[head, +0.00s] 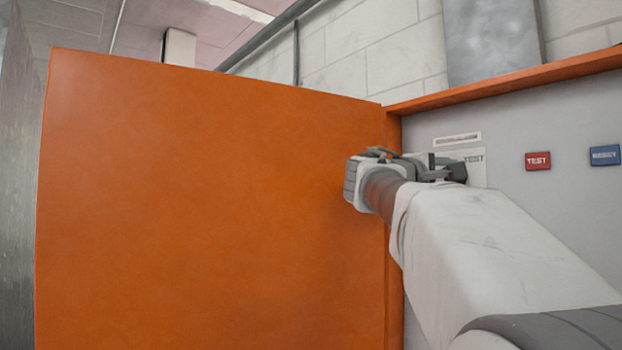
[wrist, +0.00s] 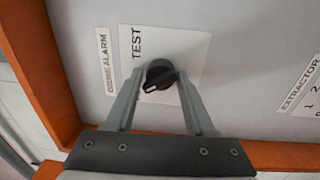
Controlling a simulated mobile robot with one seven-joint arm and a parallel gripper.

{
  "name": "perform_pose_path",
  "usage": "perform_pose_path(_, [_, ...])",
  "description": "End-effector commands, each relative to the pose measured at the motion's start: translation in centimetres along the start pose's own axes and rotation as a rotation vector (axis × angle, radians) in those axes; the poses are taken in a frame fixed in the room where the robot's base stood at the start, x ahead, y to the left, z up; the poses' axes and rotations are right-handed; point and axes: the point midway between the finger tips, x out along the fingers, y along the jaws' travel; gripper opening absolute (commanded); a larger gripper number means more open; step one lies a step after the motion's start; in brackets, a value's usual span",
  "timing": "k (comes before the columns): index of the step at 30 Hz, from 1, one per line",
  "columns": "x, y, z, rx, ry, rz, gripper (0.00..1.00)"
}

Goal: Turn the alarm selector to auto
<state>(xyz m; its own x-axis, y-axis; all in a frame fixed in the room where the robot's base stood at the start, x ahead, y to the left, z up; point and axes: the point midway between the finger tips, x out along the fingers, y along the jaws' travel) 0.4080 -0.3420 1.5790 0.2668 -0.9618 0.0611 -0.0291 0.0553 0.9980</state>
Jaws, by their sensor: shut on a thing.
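The alarm selector is a round black knob (wrist: 160,75) on a white plate (wrist: 188,50) marked TEST, under a label strip reading OZONE ALARM (wrist: 103,60). My gripper (wrist: 159,74) has a finger on each side of the knob and is shut on it. A pale mark on the knob points to the lower left in the wrist view, away from the word TEST. Any other marking on the plate is hidden by the fingers or not readable. In the head view my gripper (head: 449,168) is at the grey panel beside the TEST plate (head: 474,157), and hides the knob.
The open orange door (head: 210,200) fills the left of the head view, close beside my arm. A red TEST button (head: 538,161) and a blue RESET button (head: 604,155) are right of my gripper. An EXTRACTOR label (wrist: 300,85) is at the wrist view's right.

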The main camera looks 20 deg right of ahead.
Motion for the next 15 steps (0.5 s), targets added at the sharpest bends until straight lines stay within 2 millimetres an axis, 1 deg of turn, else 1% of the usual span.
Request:
perform_pose_path(1, [0.04, -0.48, -0.10, -0.037, 0.001, -0.009, 0.00])
perform_pose_path(7, [0.06, -0.58, -0.07, -0.147, 0.007, -0.009, 0.00])
perform_pose_path(15, [0.09, -0.66, 0.03, -0.219, 0.008, -0.009, 0.00])
